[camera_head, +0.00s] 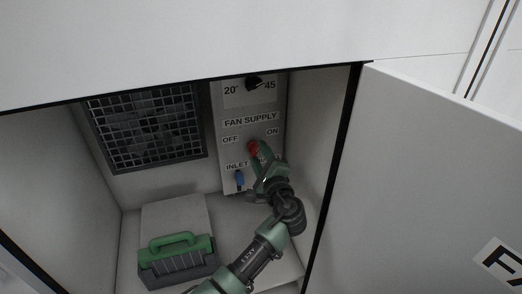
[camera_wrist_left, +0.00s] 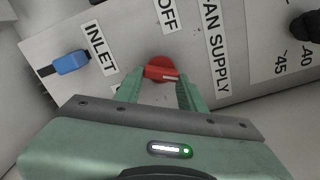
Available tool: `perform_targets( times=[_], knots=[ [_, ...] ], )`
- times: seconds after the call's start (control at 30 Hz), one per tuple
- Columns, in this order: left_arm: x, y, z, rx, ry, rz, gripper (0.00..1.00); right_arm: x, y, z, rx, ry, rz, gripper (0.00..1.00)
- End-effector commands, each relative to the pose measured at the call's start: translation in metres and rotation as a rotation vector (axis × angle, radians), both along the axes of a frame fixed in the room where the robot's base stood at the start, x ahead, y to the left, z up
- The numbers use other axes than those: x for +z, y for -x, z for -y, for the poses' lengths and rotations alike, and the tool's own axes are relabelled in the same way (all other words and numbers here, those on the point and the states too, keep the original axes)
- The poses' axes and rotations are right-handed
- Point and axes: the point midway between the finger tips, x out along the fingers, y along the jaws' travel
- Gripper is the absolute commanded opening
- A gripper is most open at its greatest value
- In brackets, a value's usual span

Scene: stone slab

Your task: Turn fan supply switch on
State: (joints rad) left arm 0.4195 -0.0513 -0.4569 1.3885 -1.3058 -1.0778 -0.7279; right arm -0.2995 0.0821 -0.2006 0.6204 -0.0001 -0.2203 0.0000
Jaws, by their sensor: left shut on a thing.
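The fan supply switch is a red knob (camera_head: 253,147) on a grey panel (camera_head: 231,179), below the words FAN SUPPLY and between the OFF and ON labels. In the left wrist view the red knob (camera_wrist_left: 160,70) has a raised bar lying across the picture, roughly between the two green fingers. My left gripper (camera_head: 257,160) is at the knob, reaching up from below. In the left wrist view my left gripper (camera_wrist_left: 160,86) is shut on the knob's bar. The ON label is out of sight in that view. My right gripper is not in view.
A blue INLET switch (camera_head: 239,180) sits below the knob. A black temperature dial (camera_head: 254,83) is above. A mesh vent (camera_head: 146,125) is at the back left, and a green-handled box (camera_head: 177,261) stands below. An open white door (camera_head: 430,180) bounds the right side.

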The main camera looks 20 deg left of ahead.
Motion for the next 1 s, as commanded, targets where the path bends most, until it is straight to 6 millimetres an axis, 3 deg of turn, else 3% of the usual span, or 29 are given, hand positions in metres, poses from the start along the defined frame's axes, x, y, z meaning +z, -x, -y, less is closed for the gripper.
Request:
perform_targets(
  times=[0.03,0.4,0.97,1.0],
  knots=[
    [0.01,-0.001,-0.005,0.009,-0.034,-0.007,0.0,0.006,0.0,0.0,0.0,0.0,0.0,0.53],
    [0.01,-0.002,-0.005,0.009,-0.175,-0.098,0.0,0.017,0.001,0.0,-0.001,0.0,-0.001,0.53],
    [0.009,-0.002,-0.005,0.008,-0.202,-0.116,0.0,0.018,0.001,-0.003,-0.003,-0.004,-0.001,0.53],
    [0.009,-0.002,-0.005,0.008,-0.202,-0.116,0.42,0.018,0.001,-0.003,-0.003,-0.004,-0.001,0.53]
  ],
)
